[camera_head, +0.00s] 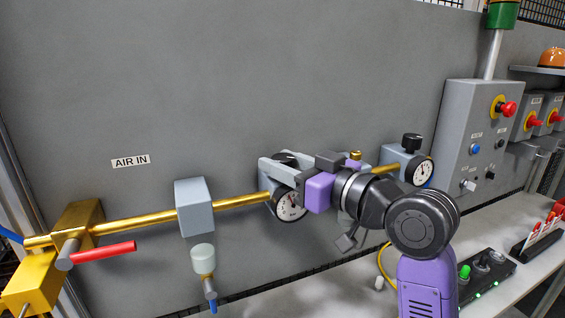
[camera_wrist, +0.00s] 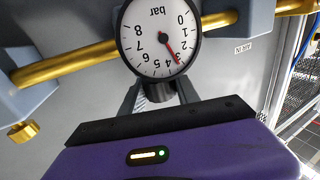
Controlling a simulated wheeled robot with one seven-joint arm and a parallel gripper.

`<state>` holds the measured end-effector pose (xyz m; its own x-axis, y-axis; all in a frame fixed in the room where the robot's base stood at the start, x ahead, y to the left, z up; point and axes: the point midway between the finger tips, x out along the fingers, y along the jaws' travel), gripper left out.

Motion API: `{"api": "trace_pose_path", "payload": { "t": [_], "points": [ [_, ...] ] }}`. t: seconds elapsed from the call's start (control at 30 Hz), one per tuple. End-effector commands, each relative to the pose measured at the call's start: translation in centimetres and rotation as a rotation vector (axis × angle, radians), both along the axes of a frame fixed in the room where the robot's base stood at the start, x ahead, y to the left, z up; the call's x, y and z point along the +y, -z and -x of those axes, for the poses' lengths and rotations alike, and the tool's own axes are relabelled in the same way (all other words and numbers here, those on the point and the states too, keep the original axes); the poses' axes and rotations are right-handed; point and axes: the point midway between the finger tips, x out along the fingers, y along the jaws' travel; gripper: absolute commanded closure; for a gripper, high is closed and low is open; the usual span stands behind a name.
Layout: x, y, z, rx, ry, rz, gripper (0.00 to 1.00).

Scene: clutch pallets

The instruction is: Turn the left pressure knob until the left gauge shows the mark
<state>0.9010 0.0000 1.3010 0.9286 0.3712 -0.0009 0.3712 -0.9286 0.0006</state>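The left gauge (camera_head: 290,206) hangs on the left regulator on the brass pipe. In the wrist view the gauge (camera_wrist: 158,38) appears upside down, with a bar scale and a red needle near 3. No separate target mark can be made out on the dial. The dark left pressure knob (camera_wrist: 160,94) sits beside the gauge, between the two fingers of my gripper (camera_wrist: 160,97). In the head view my gripper (camera_head: 282,170) reaches in from the right with its fingers on either side of the knob, partly hiding it. I cannot tell whether the fingers press on it.
The right regulator, with its black knob (camera_head: 411,142) and gauge (camera_head: 423,172), is close beyond my wrist. The brass pipe (camera_head: 240,202) runs along the grey wall. A red-handled valve (camera_head: 103,252) is at the left, and a control box (camera_head: 474,150) is at the right.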

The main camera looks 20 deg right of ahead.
Motion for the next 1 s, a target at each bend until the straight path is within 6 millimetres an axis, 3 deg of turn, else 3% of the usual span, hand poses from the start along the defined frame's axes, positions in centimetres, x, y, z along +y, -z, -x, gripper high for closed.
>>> {"api": "trace_pose_path", "payload": {
  "t": [0.47, 1.0],
  "points": [
    [0.19, -0.21, 0.06, 0.000, 0.073, 0.000, 1.00],
    [0.46, -0.19, 0.02, -0.001, 0.473, -0.001, 1.00]
  ]
}}
